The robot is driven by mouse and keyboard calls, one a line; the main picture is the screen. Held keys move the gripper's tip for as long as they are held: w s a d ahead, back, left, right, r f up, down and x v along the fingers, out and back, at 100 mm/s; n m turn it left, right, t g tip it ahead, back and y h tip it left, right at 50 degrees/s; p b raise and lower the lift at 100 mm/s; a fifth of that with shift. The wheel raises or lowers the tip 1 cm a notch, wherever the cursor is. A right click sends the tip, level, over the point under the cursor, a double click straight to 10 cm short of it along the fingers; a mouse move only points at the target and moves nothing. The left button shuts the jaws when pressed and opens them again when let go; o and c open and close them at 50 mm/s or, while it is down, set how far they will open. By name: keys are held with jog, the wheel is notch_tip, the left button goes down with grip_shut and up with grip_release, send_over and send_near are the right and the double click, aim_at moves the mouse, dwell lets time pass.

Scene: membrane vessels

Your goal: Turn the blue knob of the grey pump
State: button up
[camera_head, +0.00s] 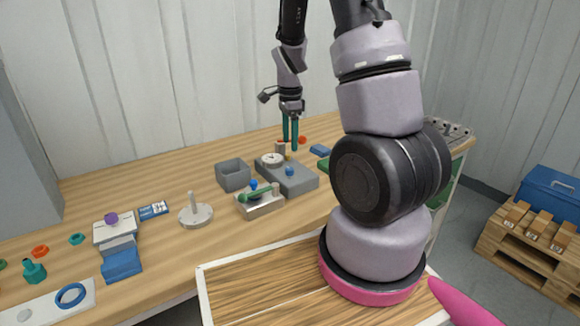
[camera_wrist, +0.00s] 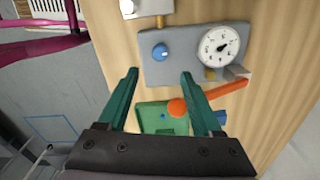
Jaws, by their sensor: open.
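The grey pump (camera_head: 302,182) is a flat grey box on the wooden table, with a round white gauge on top. It also fills the upper part of the wrist view (camera_wrist: 190,68). Its blue knob (camera_head: 289,171) is small and round; in the wrist view the knob (camera_wrist: 160,52) shows a white mark. My gripper (camera_head: 290,148) has two green fingers pointing down over the far side of the pump. In the wrist view my gripper (camera_wrist: 159,72) is open and empty, and the knob appears just beyond the gap between the fingertips. I cannot tell the height between them.
A light block with a green handle (camera_head: 258,194) and another blue knob stands left of the pump. A grey open box (camera_head: 233,174) is behind it. In the wrist view, a green piece (camera_wrist: 155,115) and an orange lever (camera_wrist: 215,97) lie near the fingers.

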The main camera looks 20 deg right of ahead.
aim_at(290, 168)
notch_tip(290, 168, down, 10)
jog(key=shift+r, duration=0.2)
grip_shut()
